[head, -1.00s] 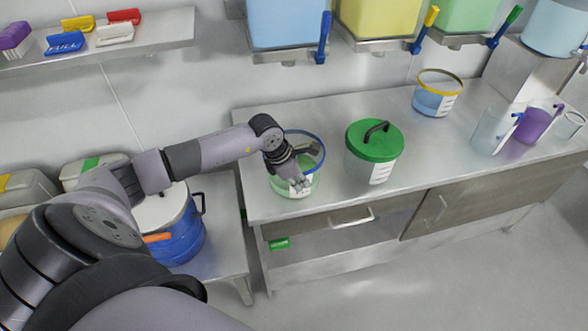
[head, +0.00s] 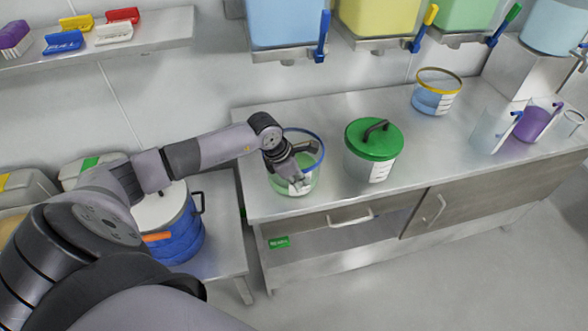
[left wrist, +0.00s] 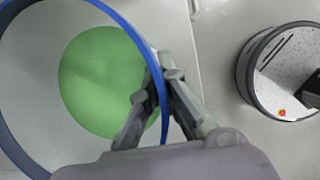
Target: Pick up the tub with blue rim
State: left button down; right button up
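The tub with the blue rim (head: 281,184) stands near the left end of the steel bench, upright, with a white label and green contents. In the left wrist view the tub (left wrist: 30,75) fills the left side, seen from above into its open top. My left gripper (head: 301,184) is at its near side. In the left wrist view the gripper's fingers (left wrist: 164,78) straddle the rim, one inside and one outside, and close together on the wall. The tub still rests on the bench. My right gripper is in neither view.
A tub with a green lid (head: 372,153) stands just right on the bench (head: 330,102). A yellow-rimmed tub (head: 437,92) and clear jugs (head: 494,130) are farther right. A blue drum (head: 178,237) stands on a lower table at left. Coloured hoppers (head: 380,14) hang above.

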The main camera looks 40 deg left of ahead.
pick_arm(q)
jog(key=shift+r, duration=0.1)
notch_tip(320, 180, up, 20)
jog(key=b, duration=0.3)
jog(key=shift+b, duration=0.3)
dwell(0.4)
